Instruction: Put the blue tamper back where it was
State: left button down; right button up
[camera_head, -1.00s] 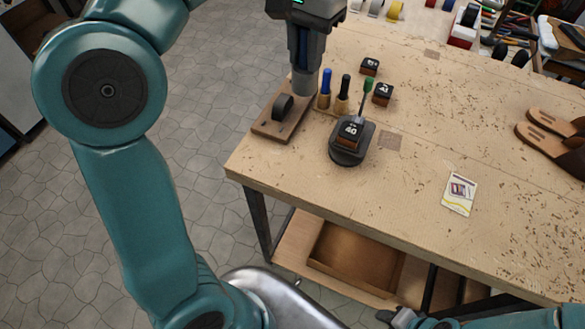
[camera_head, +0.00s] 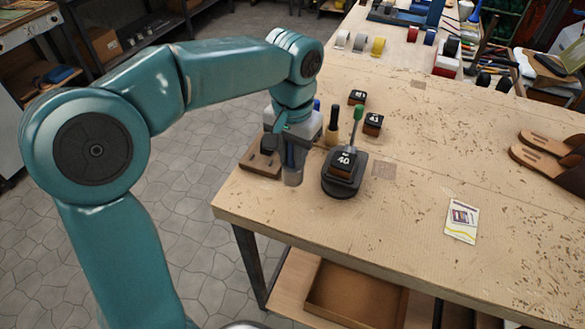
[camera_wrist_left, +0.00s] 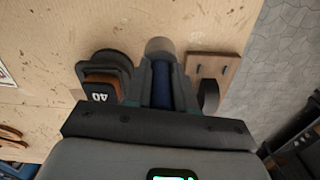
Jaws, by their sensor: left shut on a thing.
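My left gripper (camera_head: 289,150) is shut on the blue tamper, whose grey cylindrical head (camera_head: 292,177) points down. In the left wrist view the tamper's blue handle (camera_wrist_left: 161,84) sits between the fingers, with its grey head beyond the fingertips. The head is low over the worktable, between a wooden board (camera_head: 256,166) and a dark round base (camera_head: 340,188). I cannot tell whether it touches the tabletop. The board carries a black wheel-like part and is partly hidden by my arm in the head view. My right gripper is not in view.
A block marked 40 (camera_head: 342,163) sits on the dark base, with a green-handled tool (camera_head: 358,124) behind. A black-handled tool (camera_head: 333,127) stands close to my gripper. Two small blocks, a card (camera_head: 462,221) and sandals (camera_head: 550,152) lie farther right.

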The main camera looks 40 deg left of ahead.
aim_at(293, 165)
pick_arm(q)
notch_tip(293, 165, down, 4)
jog(key=shift+w+d+r, duration=0.1)
jog(key=shift+d, duration=0.05)
jog(key=shift+f, duration=0.2)
jog(key=shift+f, duration=0.15)
jog(key=c, duration=1)
grip_release()
jog(key=shift+o, duration=0.2)
